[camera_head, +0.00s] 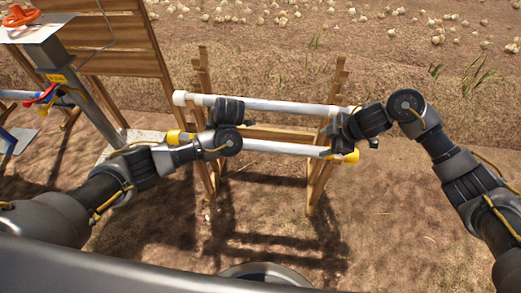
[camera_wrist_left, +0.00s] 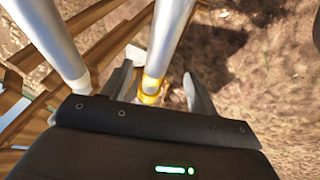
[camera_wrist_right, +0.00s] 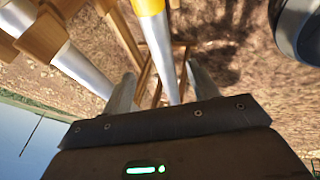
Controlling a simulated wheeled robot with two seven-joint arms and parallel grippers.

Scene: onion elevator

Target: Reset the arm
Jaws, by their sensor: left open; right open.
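A pale metal pipe with yellow ends (camera_head: 275,147) lies level across a wooden stand (camera_head: 322,175), in front of a second white pipe (camera_head: 270,105). My left gripper (camera_head: 193,138) is near the pipe's left yellow end. In the left wrist view, its open fingers (camera_wrist_left: 158,88) stand on either side of the yellow-ended pipe (camera_wrist_left: 165,45). My right gripper (camera_head: 343,143) is near the right yellow end. In the right wrist view, its open fingers (camera_wrist_right: 162,88) have the pipe (camera_wrist_right: 160,50) between them. I cannot tell whether any finger touches the pipe.
A slatted wooden panel (camera_head: 110,40) and a grey metal post with a red wheel (camera_head: 20,15) stand at the left. Several onions (camera_head: 440,30) lie on the soil at the back. The bare ground (camera_head: 385,225) at front right is open.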

